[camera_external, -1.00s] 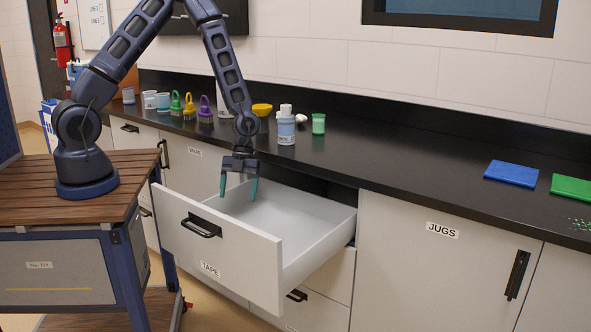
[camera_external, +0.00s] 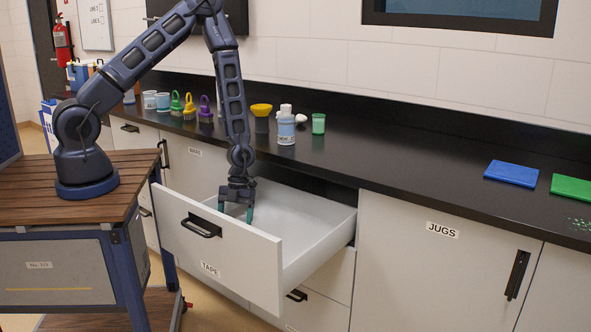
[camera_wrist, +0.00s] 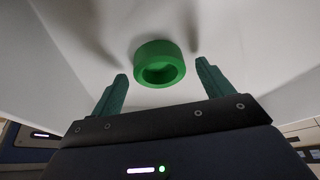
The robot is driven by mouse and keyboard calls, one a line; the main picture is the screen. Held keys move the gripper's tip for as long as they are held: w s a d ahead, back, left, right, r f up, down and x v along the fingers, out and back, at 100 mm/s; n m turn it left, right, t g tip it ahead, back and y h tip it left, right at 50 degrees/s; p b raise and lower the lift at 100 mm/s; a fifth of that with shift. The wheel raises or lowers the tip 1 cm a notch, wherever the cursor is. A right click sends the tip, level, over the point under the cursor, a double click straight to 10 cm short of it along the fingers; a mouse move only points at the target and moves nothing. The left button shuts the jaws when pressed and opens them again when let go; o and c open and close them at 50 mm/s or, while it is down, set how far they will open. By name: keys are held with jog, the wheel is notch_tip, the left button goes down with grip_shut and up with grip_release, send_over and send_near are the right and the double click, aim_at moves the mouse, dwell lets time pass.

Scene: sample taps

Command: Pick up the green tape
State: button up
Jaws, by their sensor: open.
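The green tape (camera_wrist: 159,63) is a roll lying on the white drawer floor in the wrist view, ahead of my fingertips and between their lines. In the external view the tape is hidden behind the drawer front. My gripper (camera_wrist: 162,72) has its two teal fingers spread apart with nothing between them. In the external view my gripper (camera_external: 236,212) points down inside the open drawer labelled TAPE (camera_external: 222,252), near its left end. The fingers do not appear to touch the tape.
The drawer's front panel and side wall (camera_external: 322,246) rise around my gripper. The black counter (camera_external: 400,160) lies behind, with a white bottle (camera_external: 286,128), a green cup (camera_external: 318,124) and coloured brushes. A blue board (camera_external: 511,174) lies farther right.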

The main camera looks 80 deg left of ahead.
jog(key=shift+d+f, duration=0.15)
jog(key=shift+f, duration=0.2)
jog(key=c, duration=1.1)
jog(key=shift+o, duration=0.2)
jog(key=shift+r, duration=0.1)
